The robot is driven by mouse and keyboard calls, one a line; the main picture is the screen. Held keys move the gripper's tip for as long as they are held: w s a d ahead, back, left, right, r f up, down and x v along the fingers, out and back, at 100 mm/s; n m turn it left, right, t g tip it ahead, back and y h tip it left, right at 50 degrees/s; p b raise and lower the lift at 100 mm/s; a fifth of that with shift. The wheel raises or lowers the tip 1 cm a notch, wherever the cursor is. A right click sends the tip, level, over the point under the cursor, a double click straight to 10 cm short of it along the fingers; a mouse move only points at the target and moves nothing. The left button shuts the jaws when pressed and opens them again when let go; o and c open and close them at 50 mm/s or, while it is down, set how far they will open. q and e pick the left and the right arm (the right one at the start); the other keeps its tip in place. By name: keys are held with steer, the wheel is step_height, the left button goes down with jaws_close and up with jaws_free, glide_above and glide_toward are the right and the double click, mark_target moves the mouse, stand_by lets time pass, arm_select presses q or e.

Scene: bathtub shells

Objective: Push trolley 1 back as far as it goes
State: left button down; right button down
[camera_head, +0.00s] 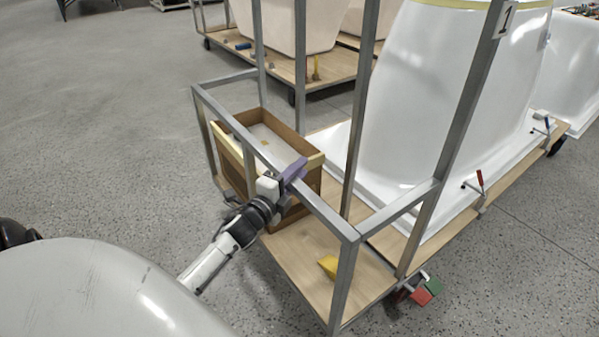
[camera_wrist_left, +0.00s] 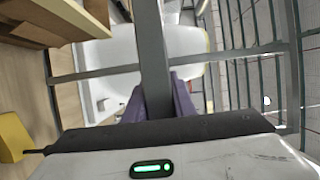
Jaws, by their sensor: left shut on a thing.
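Trolley 1 (camera_head: 344,235) has a grey metal frame, a wooden deck and a number 1 plate (camera_head: 507,18) on an upright. A white bathtub shell (camera_head: 420,100) stands on its deck. My left gripper (camera_head: 293,172) has purple fingers and is shut on the trolley's near top rail. In the left wrist view the purple fingers (camera_wrist_left: 160,100) sit on both sides of the grey rail (camera_wrist_left: 151,50). My right gripper is not in view.
A wooden box (camera_head: 268,130) and a yellow block (camera_head: 328,266) are on the trolley's near deck. Red and green pedals (camera_head: 428,290) stick out low at its side. Another trolley (camera_head: 330,68) with shells stands behind. Bare speckled floor lies to the left.

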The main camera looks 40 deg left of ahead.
arm_select(q)
steer(key=shift+w+d+r, duration=0.1)
steer(key=shift+d, duration=0.05)
steer(key=c, duration=1.5)
jaws_free()
steer(key=shift+w, duration=0.1)
steer(key=s, duration=0.3)
steer(key=s+d+p, duration=0.1)
steer(key=s, duration=0.6)
steer(key=shift+s+d+p, duration=0.15)
steer(key=shift+d+p, duration=0.15)
steer(key=shift+d, duration=0.05)
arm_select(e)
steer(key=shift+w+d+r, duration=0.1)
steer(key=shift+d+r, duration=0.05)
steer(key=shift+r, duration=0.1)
